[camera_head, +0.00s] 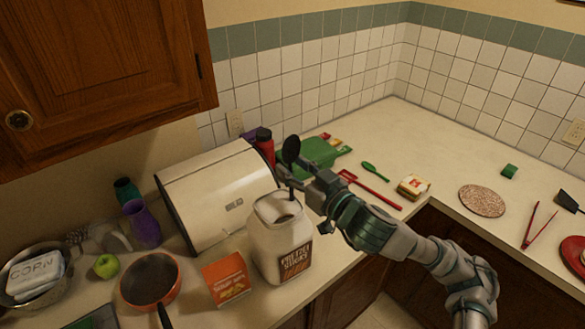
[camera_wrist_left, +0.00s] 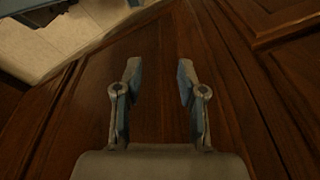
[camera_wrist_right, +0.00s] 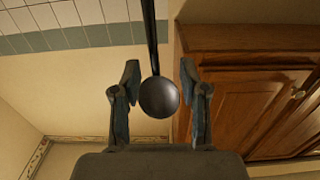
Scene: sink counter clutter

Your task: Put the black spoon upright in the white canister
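The white canister (camera_head: 268,247) stands on the counter near its front edge, with a dark label low on its front. The black spoon (camera_head: 291,150) is upright over the canister's mouth, bowl up. Its handle runs down into the opening, where its lower end is hidden. My right gripper (camera_head: 287,175) is just above the canister, beside the spoon. In the right wrist view the fingers (camera_wrist_right: 159,72) are spread apart, with the spoon's round bowl (camera_wrist_right: 158,97) showing between them and gaps at both sides. My left gripper (camera_wrist_left: 159,65) is open and empty, facing brown cabinet doors.
A cream bread box (camera_head: 218,190) stands behind the canister. An orange box (camera_head: 226,278) and a pan (camera_head: 150,279) are to its left. A red utensil (camera_head: 370,189) and a yellow-white packet (camera_head: 413,186) lie to the right. A wooden cabinet (camera_head: 100,70) hangs at upper left.

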